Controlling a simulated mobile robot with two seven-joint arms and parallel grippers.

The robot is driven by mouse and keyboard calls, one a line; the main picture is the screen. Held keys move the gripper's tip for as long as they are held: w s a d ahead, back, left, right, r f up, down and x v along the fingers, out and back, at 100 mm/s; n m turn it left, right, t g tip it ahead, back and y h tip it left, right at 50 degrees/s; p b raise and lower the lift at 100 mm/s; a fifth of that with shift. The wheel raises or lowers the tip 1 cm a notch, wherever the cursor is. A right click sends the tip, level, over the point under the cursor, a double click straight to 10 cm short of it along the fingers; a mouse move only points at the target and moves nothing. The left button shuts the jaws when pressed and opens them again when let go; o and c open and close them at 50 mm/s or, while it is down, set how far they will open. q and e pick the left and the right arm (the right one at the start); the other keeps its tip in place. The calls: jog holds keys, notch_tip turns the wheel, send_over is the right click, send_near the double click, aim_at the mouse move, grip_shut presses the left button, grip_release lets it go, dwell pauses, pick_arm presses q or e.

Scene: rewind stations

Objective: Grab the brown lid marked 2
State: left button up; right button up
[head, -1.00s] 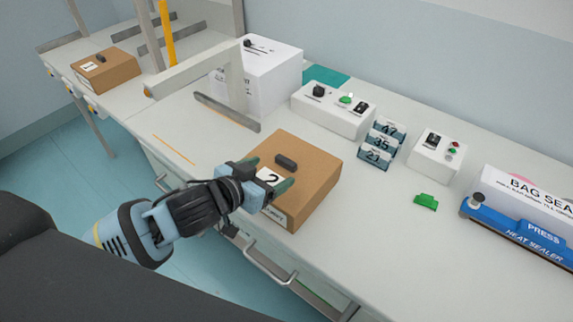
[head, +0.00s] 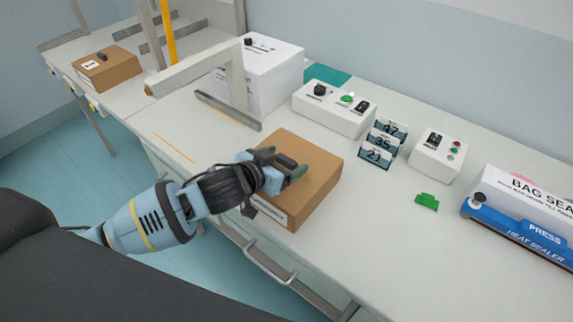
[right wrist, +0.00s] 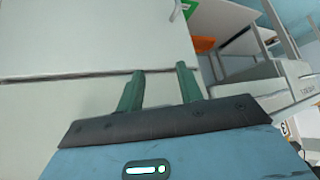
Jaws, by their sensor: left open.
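The brown lid (head: 318,168) tops a brown box on the bench in the middle of the head view. Its dark knob (head: 286,162) is partly covered by my left gripper. The label with the 2, seen earlier, is now hidden behind that gripper. My left gripper (head: 283,160) is open over the lid, with its green fingers on either side of the knob; I cannot tell whether they touch it. My right gripper (right wrist: 160,69) shows in the right wrist view with its green fingers apart and nothing between them.
Another brown box (head: 107,70) stands at the far left. A grey frame (head: 238,90) and a white box (head: 270,75) are behind the lid. A white control box (head: 332,112), number cards (head: 383,140) and a blue heat sealer (head: 520,230) are to the right.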

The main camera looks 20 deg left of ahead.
pick_arm(q)
jog(key=c, duration=1.1)
jog(key=shift+r, duration=1.6)
jog(key=shift+s+a+r, duration=0.1)
jog(key=shift+s+r, duration=0.1)
jog(key=shift+s, duration=0.05)
jog(key=shift+s+a+r, duration=0.25)
jog(key=shift+s+a, duration=0.75)
jog(key=shift+s, duration=1.4)
jog(key=shift+s+a+r, duration=0.2)
jog(key=shift+s+a, duration=0.75)
jog(key=shift+s, duration=1.4)
jog(key=shift+s+a+r, duration=0.25)
jog(key=shift+s+a, duration=0.75)
jog(key=shift+s, duration=1.4)
jog(key=shift+s, duration=0.1)
